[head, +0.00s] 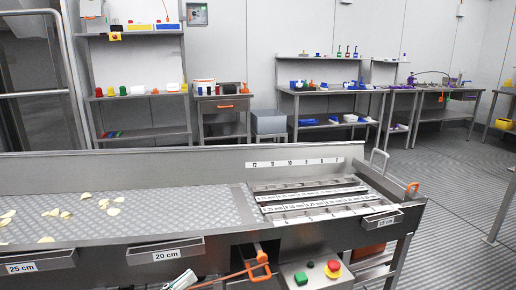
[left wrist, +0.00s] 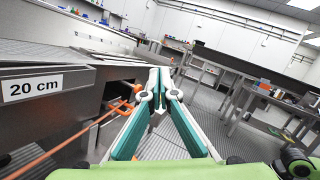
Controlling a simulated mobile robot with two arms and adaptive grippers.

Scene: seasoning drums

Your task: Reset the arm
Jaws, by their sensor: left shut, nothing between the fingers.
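My left gripper (head: 180,281) shows only as a small pale tip at the bottom edge of the head view, in front of the machine and below the 20 cm label. In the left wrist view its two green and white fingers (left wrist: 160,92) are together and empty. They point past the machine front, with an orange handle (left wrist: 133,92) just left of them. The rest of my left arm is out of the head view. My right gripper is in neither view.
The metal machine (head: 160,191) with potato slices on its tray fills the front. A control box (head: 312,276) with a red button stands at its front, near an orange handle (head: 258,266). Benches with colourful items line the back wall. Open grated floor lies to the right.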

